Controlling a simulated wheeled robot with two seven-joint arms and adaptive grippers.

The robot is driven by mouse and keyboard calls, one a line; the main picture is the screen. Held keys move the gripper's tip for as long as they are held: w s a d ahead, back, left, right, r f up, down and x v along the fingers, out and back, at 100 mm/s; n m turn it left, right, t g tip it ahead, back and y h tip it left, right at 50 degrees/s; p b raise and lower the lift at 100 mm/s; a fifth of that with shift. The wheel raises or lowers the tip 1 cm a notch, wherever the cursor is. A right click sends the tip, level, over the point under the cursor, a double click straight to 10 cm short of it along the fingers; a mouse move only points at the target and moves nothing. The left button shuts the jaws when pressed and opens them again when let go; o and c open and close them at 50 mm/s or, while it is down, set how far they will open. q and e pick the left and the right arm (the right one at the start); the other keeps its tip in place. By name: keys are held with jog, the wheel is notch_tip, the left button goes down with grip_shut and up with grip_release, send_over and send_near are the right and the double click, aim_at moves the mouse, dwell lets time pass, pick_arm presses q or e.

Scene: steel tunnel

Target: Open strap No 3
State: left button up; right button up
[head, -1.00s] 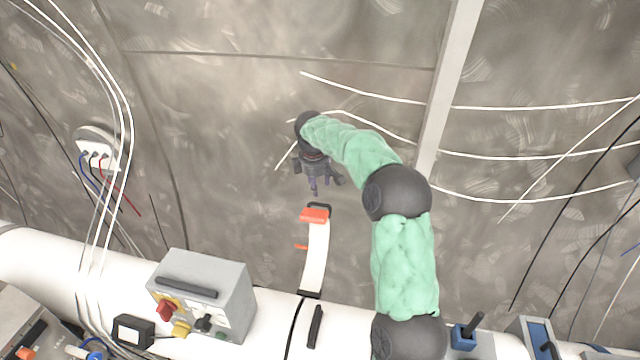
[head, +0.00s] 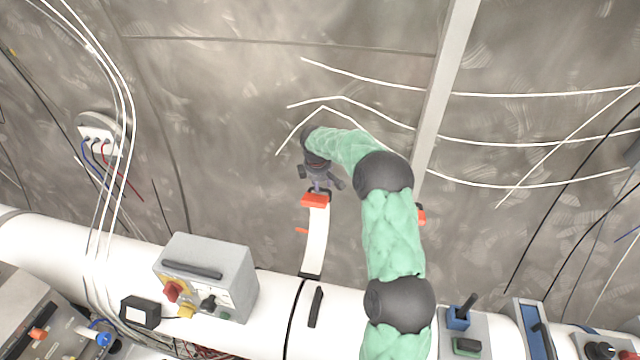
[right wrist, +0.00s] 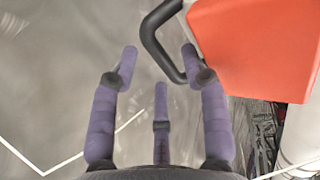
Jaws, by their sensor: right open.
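A white strap (head: 316,240) stands up from the white pipe, with an orange buckle (head: 314,200) and a dark loop handle at its top. A small orange tab shows on its left side. No number is readable on the strap. My right gripper (head: 321,186) is at the top of the strap, by the loop. In the right wrist view, the open purple fingers (right wrist: 158,65) are close to the black loop (right wrist: 158,42), which passes near the right finger. The orange buckle (right wrist: 258,48) is right of the fingers. I cannot tell if they touch. My left gripper is not in view.
A grey control box (head: 205,275) with red and yellow knobs sits on the white pipe (head: 60,250), left of the strap. A black box (head: 140,312) is beside it. White cables run along the wall. Blue-handled fittings (head: 459,318) stand at the lower right.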

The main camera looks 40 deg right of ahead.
jog(key=shift+f, duration=0.15)
grip_shut()
jog(key=shift+s+a+r+b, duration=0.2)
jog(key=shift+a+b, duration=0.1)
jog(key=shift+b, duration=0.45)
jog(key=s+a+r+b, duration=0.1)
jog(key=a+b, duration=0.1)
jog(key=s+a+r+t+h+b, duration=0.1)
jog(key=s+a+b, duration=0.1)
jog(key=b, duration=0.1)
jog(key=s+a+r+h+b, duration=0.1)
jog(key=a+b, duration=0.1)
jog(key=b, duration=0.1)
jog(key=shift+s+r+t, duration=0.2)
jog(key=shift+s+t, duration=0.05)
jog(key=shift+t, duration=0.15)
jog(key=shift+s+a+r+b, duration=0.35)
jog(key=shift+s+a, duration=0.35)
jog(key=shift+a, duration=0.05)
jog(key=shift+s+a+r+b, duration=0.3)
jog(key=shift+s+a+b, duration=0.05)
jog(key=shift+s+a, duration=0.35)
grip_release()
jog(key=shift+w, duration=0.1)
